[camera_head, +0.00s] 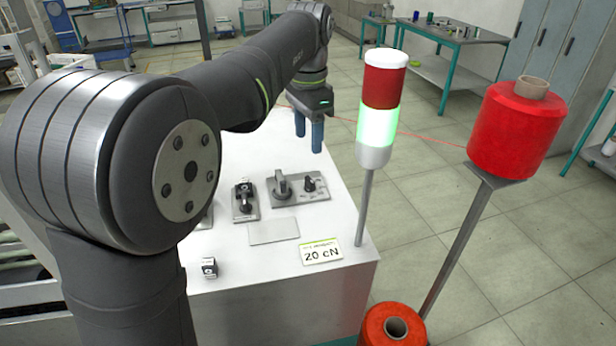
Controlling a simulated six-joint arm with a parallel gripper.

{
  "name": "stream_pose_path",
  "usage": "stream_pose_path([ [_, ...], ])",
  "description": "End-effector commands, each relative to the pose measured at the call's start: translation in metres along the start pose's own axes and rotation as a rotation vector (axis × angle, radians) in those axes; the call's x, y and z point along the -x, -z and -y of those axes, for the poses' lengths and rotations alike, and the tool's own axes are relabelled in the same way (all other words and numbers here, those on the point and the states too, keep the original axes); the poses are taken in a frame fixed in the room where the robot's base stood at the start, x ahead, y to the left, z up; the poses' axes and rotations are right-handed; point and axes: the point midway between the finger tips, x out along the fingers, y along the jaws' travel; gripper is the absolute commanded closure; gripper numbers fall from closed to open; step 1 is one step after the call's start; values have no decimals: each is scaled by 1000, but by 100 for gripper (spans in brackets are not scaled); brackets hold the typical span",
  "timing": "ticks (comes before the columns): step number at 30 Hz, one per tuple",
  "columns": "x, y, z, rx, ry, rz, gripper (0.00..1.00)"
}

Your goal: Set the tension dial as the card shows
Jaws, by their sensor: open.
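The card (321,252) lies at the front right of the white machine top and reads "20 cN". A grey plate (310,198) behind it carries a larger dark knob (282,186) and a smaller dark knob; I cannot tell which is the tension dial, and no scale is readable. My gripper (309,135), with two blue fingers, points down above the back of the machine top, behind the knobs. It is open, with nothing seen between the fingers, and apart from the knobs.
A signal tower (382,88), red above and lit green below, stands right of the card. A red thread cone (516,130) sits on a post further right. A small lever unit (245,201) and a blank plate (273,230) are left of the card. My arm hides the left side.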

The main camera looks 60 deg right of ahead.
Motion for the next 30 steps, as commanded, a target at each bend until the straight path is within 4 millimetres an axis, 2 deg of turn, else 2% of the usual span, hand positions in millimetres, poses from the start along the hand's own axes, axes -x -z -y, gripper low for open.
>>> stream_pose_path([
  [1, -12, 0, 0, 0, -3, 3, 47],
  [9, -71, 0, 0, 1, -2, 2, 47],
  [15, -102, 0, 0, 1, -1, 1, 47],
  [21, -116, 0, 0, 1, 0, 0, 47],
  [29, -117, 0, 0, 2, 1, -1, 47],
  [30, -117, 0, 0, 2, 1, -1, 51],
])
